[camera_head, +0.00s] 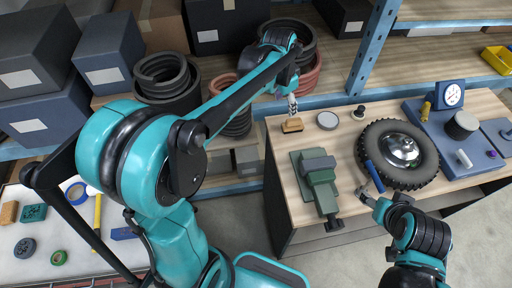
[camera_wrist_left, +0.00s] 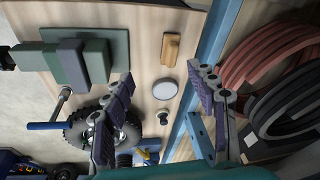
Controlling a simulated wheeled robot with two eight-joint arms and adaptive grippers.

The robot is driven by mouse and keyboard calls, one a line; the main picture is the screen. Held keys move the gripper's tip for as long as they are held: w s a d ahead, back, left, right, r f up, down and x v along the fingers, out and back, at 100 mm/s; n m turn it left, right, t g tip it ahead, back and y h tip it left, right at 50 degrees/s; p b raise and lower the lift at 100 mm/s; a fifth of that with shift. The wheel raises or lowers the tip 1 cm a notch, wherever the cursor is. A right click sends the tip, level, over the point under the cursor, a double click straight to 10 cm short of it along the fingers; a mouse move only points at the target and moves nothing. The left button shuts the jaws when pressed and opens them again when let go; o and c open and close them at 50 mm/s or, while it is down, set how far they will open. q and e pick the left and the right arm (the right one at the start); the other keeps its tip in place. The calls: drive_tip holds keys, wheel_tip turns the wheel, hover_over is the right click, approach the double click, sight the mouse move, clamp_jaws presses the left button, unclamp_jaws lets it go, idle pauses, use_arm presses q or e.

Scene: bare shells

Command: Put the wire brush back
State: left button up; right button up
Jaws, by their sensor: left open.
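A small wooden-backed block (camera_head: 292,125), which looks like the wire brush, lies at the back left of the wooden workbench (camera_head: 283,155). It also shows in the left wrist view (camera_wrist_left: 171,48); bristles cannot be made out. My left gripper (camera_head: 292,103) is just behind and above it in the head view. In the left wrist view its fingers (camera_wrist_left: 165,105) are spread with nothing between them, and the block lies beyond them. My right gripper (camera_head: 367,197) is low at the bench's front edge, close to a blue-handled tool (camera_head: 373,176); its jaws are unclear.
A green vise (camera_head: 319,183) and a wheel (camera_head: 399,153) stand on the bench. A round grey disc (camera_head: 327,121) and a small dark knob (camera_head: 359,112) lie near the block. A blue upright (camera_head: 372,48) rises behind.

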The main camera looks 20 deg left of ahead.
use_arm(q)
drive_tip(key=s+a+n+t, duration=0.1)
drive_tip(key=s+n+t, duration=0.1)
drive_tip(key=s, duration=0.8)
drive_tip(key=s+a+f+n+t, duration=0.1)
drive_tip(key=s+n, duration=0.4)
drive_tip(key=s, duration=0.6)
drive_tip(key=shift+s+f+n+t+y, duration=0.3)
drive_tip(key=shift+t+y, duration=0.1)
drive_tip(key=shift+t, duration=0.3)
